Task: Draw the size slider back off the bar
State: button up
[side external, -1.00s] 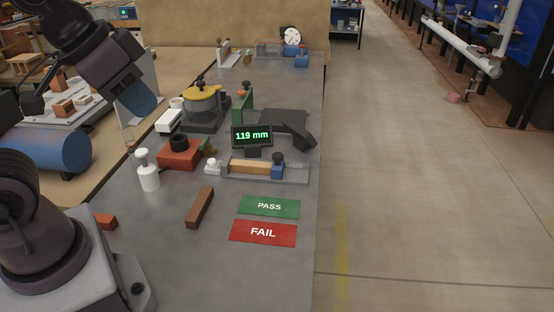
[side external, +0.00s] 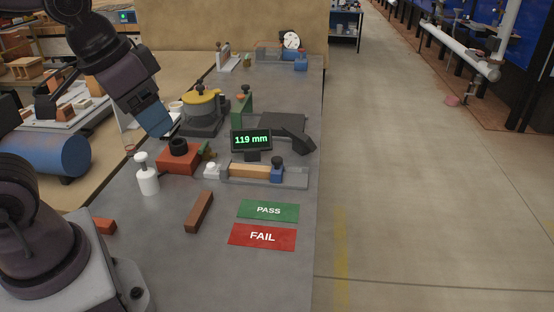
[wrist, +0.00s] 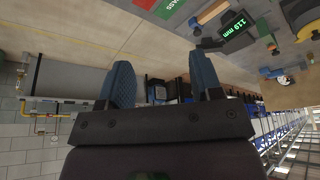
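The size slider (side external: 277,172) is a blue block with a dark knob at the right part of a grey gauge rail (side external: 297,180). The tan bar (side external: 249,170) lies in the rail, and the slider appears to be against its right end. The display (side external: 251,141) behind the rail reads 119 mm; it also shows in the wrist view (wrist: 236,25). My gripper (side external: 157,124) is in the air left of the gauge, beyond the red block. In the wrist view my gripper's blue fingers (wrist: 163,77) are spread apart with nothing between them.
A red block with a black ring (side external: 180,158) and a white bottle (side external: 147,176) stand left of the gauge. A brown bar (side external: 199,212) lies in front. The green PASS plate (side external: 268,210) and red FAIL plate (side external: 262,237) lie near the bench's right edge.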

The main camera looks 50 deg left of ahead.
jog(key=w+a+f+g, duration=0.2)
jog(key=w, duration=0.6)
jog(key=g, duration=0.2)
send_over(277, 158)
notch_tip(277, 158, down, 13)
notch_tip(277, 158, down, 12)
jog(key=shift+f, duration=0.1)
